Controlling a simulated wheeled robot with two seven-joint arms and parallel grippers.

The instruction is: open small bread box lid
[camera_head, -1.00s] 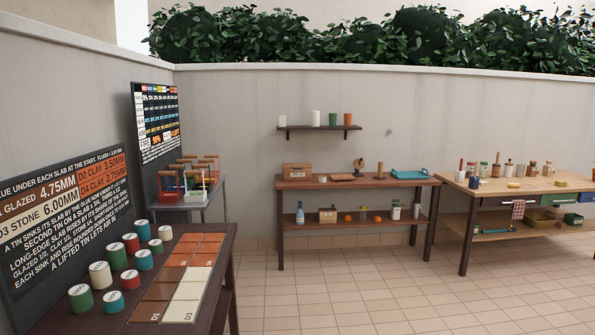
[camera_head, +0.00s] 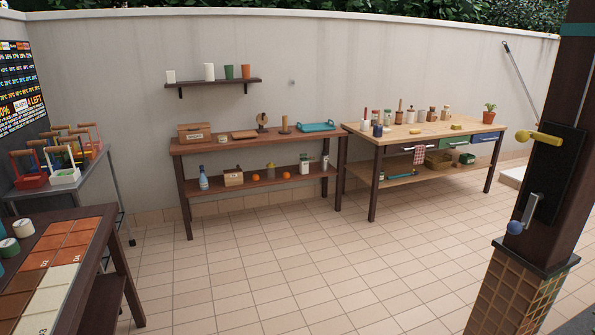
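A small brown wooden box (camera_head: 195,132) with a pale label on its front stands at the left end of the dark wooden table's top; it looks like the bread box. Its top looks closed, though it is small at this distance. A second small box (camera_head: 233,178) with a label sits on the lower shelf of the same table. Which of the two the task means cannot be read from the labels. Neither of my grippers shows in the head view.
The dark table (camera_head: 266,142) stands against the wall, with a light wood workbench (camera_head: 445,131) to its right. A tile-topped table (camera_head: 85,275) is at the lower left. A dark post (camera_head: 562,170) with levers stands at the right. The tiled floor (camera_head: 290,270) between is clear.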

